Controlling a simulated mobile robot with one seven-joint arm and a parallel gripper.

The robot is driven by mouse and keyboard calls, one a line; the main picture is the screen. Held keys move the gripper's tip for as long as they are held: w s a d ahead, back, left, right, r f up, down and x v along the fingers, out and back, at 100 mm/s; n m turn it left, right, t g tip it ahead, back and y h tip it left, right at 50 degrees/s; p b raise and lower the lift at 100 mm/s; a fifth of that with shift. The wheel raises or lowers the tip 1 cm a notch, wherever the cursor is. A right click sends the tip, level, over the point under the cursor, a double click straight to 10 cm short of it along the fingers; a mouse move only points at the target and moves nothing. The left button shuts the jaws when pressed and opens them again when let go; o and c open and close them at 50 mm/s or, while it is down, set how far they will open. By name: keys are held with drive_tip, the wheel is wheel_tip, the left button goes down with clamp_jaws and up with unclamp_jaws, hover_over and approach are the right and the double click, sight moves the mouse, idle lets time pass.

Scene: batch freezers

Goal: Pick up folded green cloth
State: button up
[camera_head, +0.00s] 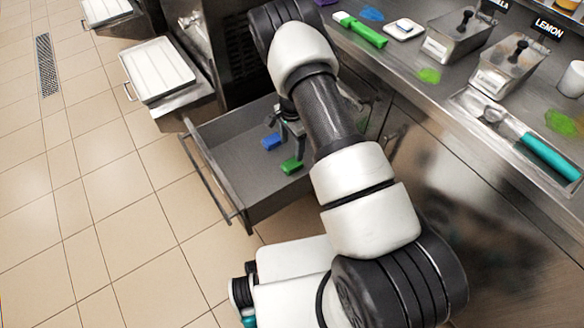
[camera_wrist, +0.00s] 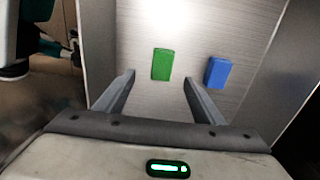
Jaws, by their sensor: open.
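The folded green cloth (camera_head: 291,166) is a small green block-like piece lying on the floor of an open drawer (camera_head: 235,190). In the wrist view the green cloth (camera_wrist: 162,64) lies ahead of my gripper (camera_wrist: 160,88), roughly in line with the gap between the fingers. My gripper is open and empty, with its fingers apart from the cloth. In the head view my gripper (camera_head: 290,128) is over the drawer and partly hidden by my arm.
A folded blue piece (camera_wrist: 218,73) lies right of the green cloth in the wrist view. The drawer walls stand around both. The steel counter (camera_head: 400,75) above holds a green-handled brush (camera_head: 360,30), metal containers (camera_head: 505,68) and a teal-handled tool (camera_head: 550,157).

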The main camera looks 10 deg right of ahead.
drive_tip(key=b, duration=0.1)
hover_over(292, 164)
drive_tip(key=f, duration=0.6)
drive_tip(key=shift+s+a+f, duration=0.1)
drive_tip(key=shift+s, duration=0.2)
drive_tip(key=f, duration=0.1)
drive_tip(key=f+b, duration=0.1)
drive_tip(key=f, duration=0.1)
drive_tip(key=f+b, duration=0.1)
drive_tip(key=f, duration=0.1)
drive_tip(key=shift+w+f, duration=0.1)
drive_tip(key=shift+w, duration=0.25)
drive_tip(key=c, duration=1.1)
wheel_tip(292, 164, up, 10)
drive_tip(key=p, duration=0.2)
drive_tip(key=shift+p, duration=0.3)
